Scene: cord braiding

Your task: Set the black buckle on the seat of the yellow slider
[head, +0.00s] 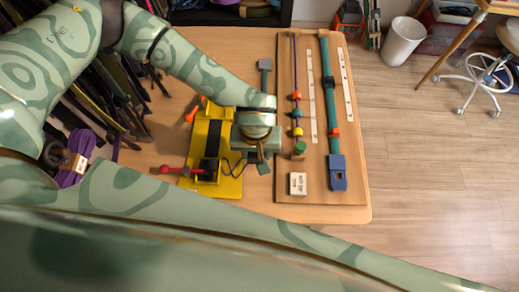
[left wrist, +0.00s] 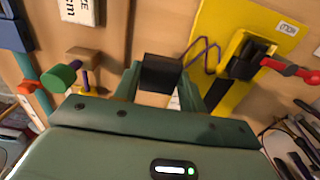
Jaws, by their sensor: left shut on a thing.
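The yellow slider (head: 229,187) lies on the table as a yellow frame with a dark middle part, partly covered by my left arm; it also shows in the left wrist view (left wrist: 213,35). A dark fitting with a red lever (left wrist: 290,70) sits on it. My left gripper (head: 258,160) is just right of the yellow frame. In the left wrist view its fingers (left wrist: 163,85) are shut on the black buckle (left wrist: 160,72), a dark block held beside the yellow frame. In the head view the buckle is mostly hidden. My right gripper is not in view.
A wooden board (head: 319,190) on the right holds a beaded cord, a teal strap with a blue buckle (head: 338,175), pale rulers and a white labelled block (head: 298,184). A purple cord bundle (head: 76,158) lies at the left. A thin purple cord (left wrist: 205,50) runs near the gripper.

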